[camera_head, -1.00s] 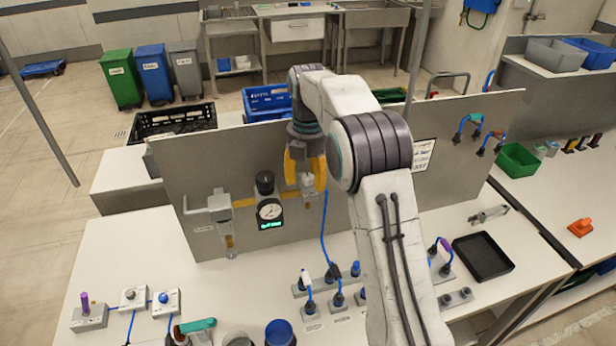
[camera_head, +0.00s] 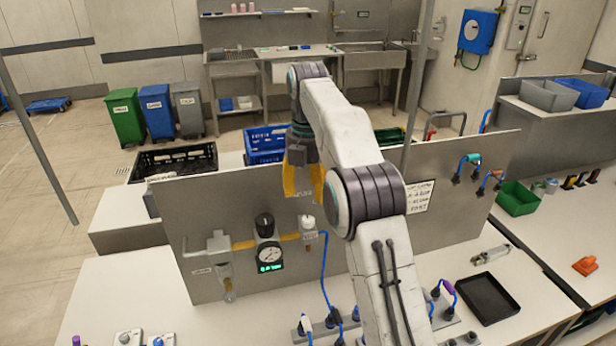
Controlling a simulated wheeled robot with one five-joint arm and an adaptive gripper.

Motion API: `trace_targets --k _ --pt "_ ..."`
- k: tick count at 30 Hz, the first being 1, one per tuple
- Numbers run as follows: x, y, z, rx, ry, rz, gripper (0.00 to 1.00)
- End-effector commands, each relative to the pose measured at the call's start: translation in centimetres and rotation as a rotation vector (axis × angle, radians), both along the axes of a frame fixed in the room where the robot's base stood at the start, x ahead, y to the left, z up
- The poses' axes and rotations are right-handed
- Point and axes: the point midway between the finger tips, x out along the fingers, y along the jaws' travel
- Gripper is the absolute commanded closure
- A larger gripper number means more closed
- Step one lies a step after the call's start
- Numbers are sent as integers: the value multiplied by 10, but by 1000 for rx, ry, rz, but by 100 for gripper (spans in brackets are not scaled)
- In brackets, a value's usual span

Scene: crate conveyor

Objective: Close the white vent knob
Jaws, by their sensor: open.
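The white vent knob (camera_head: 308,222) sits on top of a small fitting at the right end of the yellow pipe, on the front of the grey upright panel. Its label below is too small to read. My gripper (camera_head: 303,192) points down with its two yellow fingers apart. In the picture it is just above the knob, and the fingers do not enclose it. Nothing shows between the fingers. I cannot tell the exact depth between fingers and knob.
A black knob (camera_head: 265,222) and a round gauge with a green display (camera_head: 269,256) are left of the vent knob. A blue hose (camera_head: 324,265) hangs down on its right. A filter unit (camera_head: 224,262) is further left. A black tray (camera_head: 488,297) lies on the bench right.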

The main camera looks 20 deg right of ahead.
Motion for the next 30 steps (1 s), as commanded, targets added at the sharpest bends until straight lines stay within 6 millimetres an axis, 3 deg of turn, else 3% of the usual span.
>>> trace_targets --k 13,30 --pt "3 0 23 -1 -1 0 47" --pt "0 0 31 0 0 0 47"
